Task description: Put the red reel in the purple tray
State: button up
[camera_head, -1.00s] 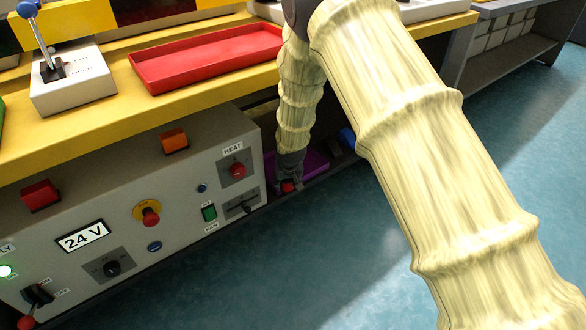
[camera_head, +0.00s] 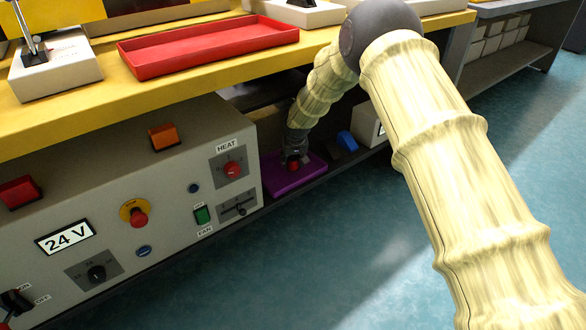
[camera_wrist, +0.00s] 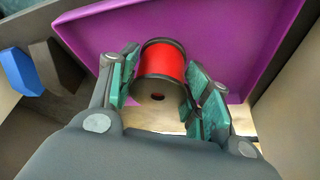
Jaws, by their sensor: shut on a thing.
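The red reel (camera_wrist: 162,66) has dark rims and sits between the green finger pads of my gripper (camera_wrist: 163,88) in the wrist view. My gripper is shut on it; it also shows small in the head view (camera_head: 293,167). The purple tray (camera_wrist: 215,35) spreads behind and around the reel in the wrist view. In the head view the tray (camera_head: 312,168) lies on the low shelf, and the reel is over it. I cannot tell whether the reel touches the tray floor.
The grey control cabinet (camera_head: 120,255) stands left of the tray. A blue object (camera_head: 347,141) and a pale box (camera_head: 370,127) are on the shelf to its right. The yellow bench top (camera_head: 130,108) with a red tray (camera_head: 205,48) overhangs the shelf.

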aim_at(294, 159)
jog(key=shift+f+b, duration=0.8)
jog(key=shift+f, duration=0.65)
jog(key=shift+f, duration=0.15)
jog(key=o, duration=1.1)
jog(key=shift+o, duration=0.2)
jog(key=shift+s+r+p, duration=0.15)
jog(key=shift+r+p, duration=0.35)
jog(key=shift+r, duration=0.15)
jog(key=p+v, duration=0.4)
jog(key=v, duration=0.1)
jog(key=shift+r+p, duration=0.1)
jog(key=shift+p, duration=0.2)
jog(key=shift+s+r+p, duration=0.35)
jog(key=shift+r+p, duration=0.15)
jog(key=shift+r, duration=0.05)
